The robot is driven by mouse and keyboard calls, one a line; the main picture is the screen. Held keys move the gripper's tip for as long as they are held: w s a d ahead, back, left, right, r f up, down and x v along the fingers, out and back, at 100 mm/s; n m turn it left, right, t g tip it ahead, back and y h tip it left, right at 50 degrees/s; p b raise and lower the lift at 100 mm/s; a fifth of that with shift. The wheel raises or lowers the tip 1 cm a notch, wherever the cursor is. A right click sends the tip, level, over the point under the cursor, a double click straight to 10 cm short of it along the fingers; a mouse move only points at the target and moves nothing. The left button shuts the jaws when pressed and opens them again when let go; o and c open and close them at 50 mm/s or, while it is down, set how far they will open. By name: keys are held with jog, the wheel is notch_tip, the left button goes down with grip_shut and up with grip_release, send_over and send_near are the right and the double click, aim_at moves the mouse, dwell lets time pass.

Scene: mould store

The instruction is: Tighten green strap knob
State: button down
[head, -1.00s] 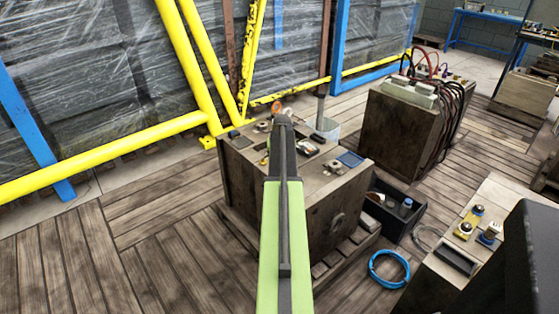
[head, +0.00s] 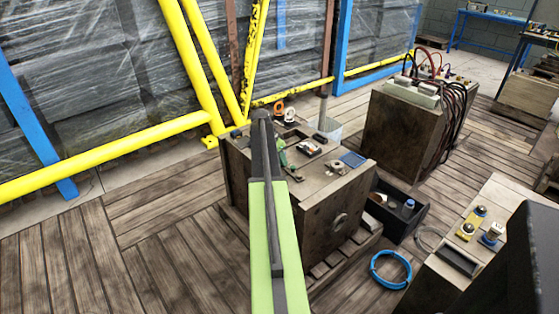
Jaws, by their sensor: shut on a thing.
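A green item (head: 284,156) lies on top of the wooden block (head: 340,198), just right of my arm. It may be the green strap with its knob, but it is too small to tell, and my arm may cover part of it. My light green and dark grey arm reaches up the middle of the head view, and its far end stands in front of the block's left part. My gripper's jaws are hidden behind the arm, so I cannot see what they touch.
On the block are orange and white rings (head: 279,112), a blue square tray (head: 353,159) and small parts. A dark bin (head: 407,221) and blue coil (head: 390,268) lie right of it. Yellow rails (head: 120,148) run behind. The floor at left is clear.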

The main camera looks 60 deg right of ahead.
jog(key=m, duration=0.1)
jog(key=w+m+g, duration=0.1)
jog(key=m, duration=0.1)
jog(key=m+y, duration=0.1)
jog(key=m, duration=0.1)
jog(key=shift+w+d+g, duration=0.15)
jog(key=shift+d+g, duration=0.15)
jog(key=shift+d, duration=0.05)
jog(key=shift+d+m+g+y, duration=0.1)
jog(key=shift+m+g+y, duration=0.4)
jog(key=shift+m, duration=1.6)
jog(key=c, duration=1.1)
grip_release()
jog(key=shift+s, duration=0.2)
